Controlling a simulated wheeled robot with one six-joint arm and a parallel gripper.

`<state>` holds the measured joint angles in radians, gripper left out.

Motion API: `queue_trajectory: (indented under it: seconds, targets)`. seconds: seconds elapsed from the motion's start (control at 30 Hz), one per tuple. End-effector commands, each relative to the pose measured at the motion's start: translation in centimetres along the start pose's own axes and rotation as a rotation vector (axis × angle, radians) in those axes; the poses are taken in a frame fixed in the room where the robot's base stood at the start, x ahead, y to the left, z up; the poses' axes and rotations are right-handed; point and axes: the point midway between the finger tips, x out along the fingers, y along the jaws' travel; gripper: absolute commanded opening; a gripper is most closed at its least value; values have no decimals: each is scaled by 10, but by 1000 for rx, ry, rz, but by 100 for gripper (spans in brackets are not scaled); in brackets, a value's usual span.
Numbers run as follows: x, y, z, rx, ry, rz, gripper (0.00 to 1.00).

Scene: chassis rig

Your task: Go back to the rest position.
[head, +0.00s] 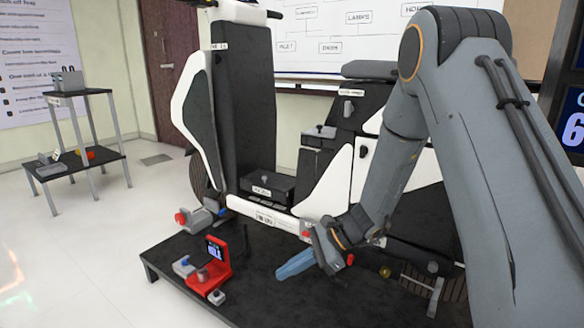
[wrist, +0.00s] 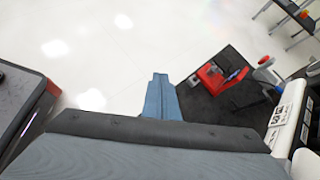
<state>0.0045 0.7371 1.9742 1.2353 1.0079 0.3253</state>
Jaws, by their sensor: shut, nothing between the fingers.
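My gripper (head: 296,266) is at the lower middle of the head view, in front of the white and black scooter chassis (head: 280,219). Its blue fingers point left and slightly down over the black platform (head: 270,290), and nothing is held. In the wrist view my gripper (wrist: 160,80) shows its blue fingers together, with pale floor beyond the tips. The red device with a small screen (head: 218,262) stands on the platform left of my gripper, apart from it. It also shows right of the fingers in the wrist view (wrist: 212,75).
Small grey parts with red and blue pieces lie around the red device. A two-tier side table (head: 85,92) with several items stands at the far left. A whiteboard (head: 335,35) is behind the chassis. Open floor (head: 90,250) lies left of the platform.

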Motion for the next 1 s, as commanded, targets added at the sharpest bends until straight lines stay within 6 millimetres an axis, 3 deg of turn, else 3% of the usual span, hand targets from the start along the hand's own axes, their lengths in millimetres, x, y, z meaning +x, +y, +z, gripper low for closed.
queue_trajectory:
  seconds: [0.03,0.2,0.5,0.7,1.0]
  targets:
    - [6,19,24,-90,32,67,0]
    - [16,89,74,-407,138,286,0]
    - [-2,194,124,-1019,287,617,0]
    - [-19,234,136,-1357,344,760,0]
    - [-34,261,145,-1680,384,871,0]
